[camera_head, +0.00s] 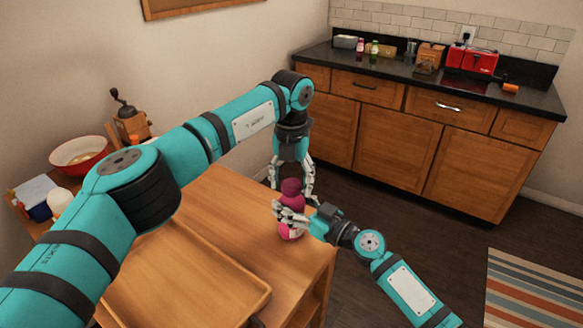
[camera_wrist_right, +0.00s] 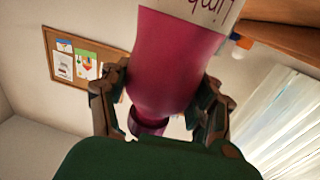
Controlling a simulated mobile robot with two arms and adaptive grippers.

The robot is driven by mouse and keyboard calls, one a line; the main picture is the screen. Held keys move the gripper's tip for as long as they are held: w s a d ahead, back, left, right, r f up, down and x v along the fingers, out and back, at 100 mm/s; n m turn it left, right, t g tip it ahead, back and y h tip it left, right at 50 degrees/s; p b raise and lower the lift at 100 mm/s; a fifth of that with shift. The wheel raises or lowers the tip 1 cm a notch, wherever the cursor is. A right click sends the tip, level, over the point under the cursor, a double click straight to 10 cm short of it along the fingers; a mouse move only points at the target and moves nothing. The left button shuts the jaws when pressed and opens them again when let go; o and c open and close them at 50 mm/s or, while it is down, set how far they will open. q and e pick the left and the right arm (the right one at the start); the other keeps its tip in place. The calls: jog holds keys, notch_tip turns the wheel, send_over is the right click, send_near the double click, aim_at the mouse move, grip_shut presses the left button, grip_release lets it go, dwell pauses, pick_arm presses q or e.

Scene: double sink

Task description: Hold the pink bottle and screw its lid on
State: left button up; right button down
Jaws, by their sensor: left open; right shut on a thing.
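The pink bottle (camera_head: 290,233) is upright near the right edge of the wooden table, with a pale label. It fills the middle of the right wrist view (camera_wrist_right: 175,65), upside down there. My right gripper (camera_head: 288,214) is shut around the bottle's upper body; its fingers (camera_wrist_right: 160,98) press both sides. The dark pink lid (camera_head: 291,186) is at the bottle's top. My left gripper (camera_head: 292,190) points down from above, open, with its fingers on either side of the lid. I cannot tell whether the bottle touches the table or how tightly the lid sits.
A wooden tray (camera_head: 258,292) lies on the table at the front. A red bowl (camera_head: 80,152) and a grinder (camera_head: 128,115) stand at the back left. A counter (camera_head: 400,72) with a red toaster (camera_head: 470,60) is across the room.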

pick_arm(q)
jog(key=shift+f, duration=0.3)
jog(key=c, duration=1.2)
jog(key=o, duration=1.3)
jog(key=shift+o, duration=0.2)
jog(key=shift+r, duration=0.15)
notch_tip(320, 180, up, 12)
